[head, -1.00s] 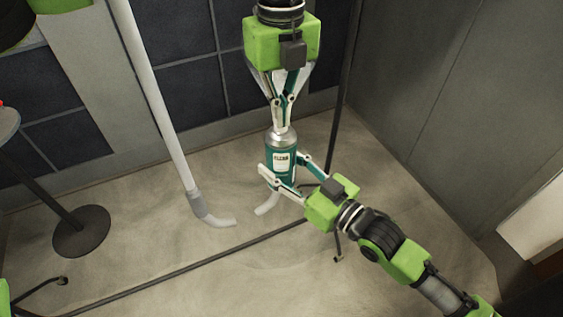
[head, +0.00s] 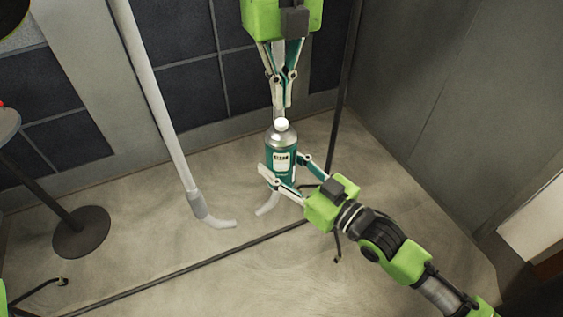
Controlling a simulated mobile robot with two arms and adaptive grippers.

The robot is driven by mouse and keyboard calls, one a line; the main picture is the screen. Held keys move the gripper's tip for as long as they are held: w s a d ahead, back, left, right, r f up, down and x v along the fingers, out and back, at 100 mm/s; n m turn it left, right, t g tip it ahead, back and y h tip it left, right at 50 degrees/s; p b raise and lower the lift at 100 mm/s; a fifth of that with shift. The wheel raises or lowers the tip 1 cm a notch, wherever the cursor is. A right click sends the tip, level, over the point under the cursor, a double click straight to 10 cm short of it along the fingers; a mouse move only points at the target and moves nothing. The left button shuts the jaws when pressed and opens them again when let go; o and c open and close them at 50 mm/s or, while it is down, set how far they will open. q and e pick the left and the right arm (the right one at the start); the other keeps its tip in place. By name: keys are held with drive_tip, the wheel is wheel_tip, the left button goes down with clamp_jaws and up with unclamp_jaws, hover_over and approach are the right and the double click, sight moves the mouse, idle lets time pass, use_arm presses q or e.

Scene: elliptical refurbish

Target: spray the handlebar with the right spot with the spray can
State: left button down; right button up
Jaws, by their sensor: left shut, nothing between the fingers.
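The spray can (head: 281,162) is teal with a silver shoulder, a white top and a white "CLEAN" label. It stands upright in the middle of the head view. My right gripper (head: 283,181), from the lower right, is shut on its lower body, with a finger on each side. My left gripper (head: 279,107) hangs from the top, shut and empty, its tips just above the can's white top. I cannot make out a handlebar with a spot for certain.
A long pale tube (head: 158,105) with a curved grey end slants down on the left. A dark rod (head: 190,268) crosses the floor. A round-based stand (head: 82,232) is at the left. Dark panelled walls close off the back and right.

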use_arm(q)
drive_tip(key=shift+r, duration=0.15)
wheel_tip(320, 180, up, 12)
idle(0.7)
idle(0.4)
